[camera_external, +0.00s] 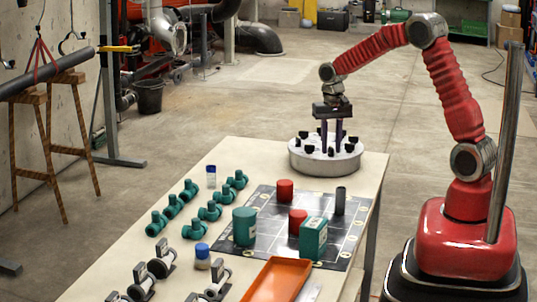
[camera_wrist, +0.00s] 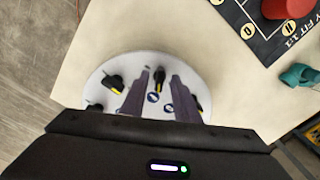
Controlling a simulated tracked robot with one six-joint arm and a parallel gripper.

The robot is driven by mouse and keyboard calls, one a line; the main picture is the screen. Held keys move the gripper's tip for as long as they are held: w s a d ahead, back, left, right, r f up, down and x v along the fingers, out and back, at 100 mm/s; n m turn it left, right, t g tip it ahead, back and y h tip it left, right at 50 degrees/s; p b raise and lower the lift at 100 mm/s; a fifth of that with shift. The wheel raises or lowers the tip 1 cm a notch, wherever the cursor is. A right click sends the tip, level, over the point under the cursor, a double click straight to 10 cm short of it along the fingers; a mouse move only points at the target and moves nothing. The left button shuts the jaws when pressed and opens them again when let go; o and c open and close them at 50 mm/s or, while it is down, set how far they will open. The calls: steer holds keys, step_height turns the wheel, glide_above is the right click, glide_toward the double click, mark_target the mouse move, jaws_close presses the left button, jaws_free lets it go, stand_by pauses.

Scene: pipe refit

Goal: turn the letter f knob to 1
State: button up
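A round grey drum (camera_external: 325,164) with several black knobs around its top stands at the far end of the table. It also shows in the wrist view (camera_wrist: 95,76). The knobs have yellow marks; one knob (camera_wrist: 160,79) lies between the finger lines, and another knob (camera_wrist: 113,82) is to their left. Round blue labels (camera_wrist: 153,97) sit on the drum top; their letters are too small to read, so I cannot tell which knob is f. My gripper (camera_external: 331,151) points down over the drum, its two dark fingers apart with nothing visibly clamped. Contact with a knob is unclear.
A dark printed mat (camera_external: 262,232) lies nearer on the table, with red cylinders (camera_external: 285,190), teal containers (camera_external: 244,227) and a dark grey cylinder (camera_external: 340,201). Teal pipe fittings (camera_external: 210,211) stand to its left, and an orange tray (camera_external: 277,280) in front.

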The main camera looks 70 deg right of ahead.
mark_target(331, 147)
steer(key=shift+r, duration=0.1)
step_height(331, 147, up, 14)
steer(key=shift+f, duration=0.25)
stand_by(0.5)
stand_by(0.5)
steer(key=s+a+r+n+t, duration=0.3)
steer(key=s+a+n, duration=0.9)
steer(key=s+a, duration=0.9)
steer(key=shift+s+a+t, duration=0.2)
steer(key=shift+a+t, duration=1.1)
steer(key=shift+a, duration=0.35)
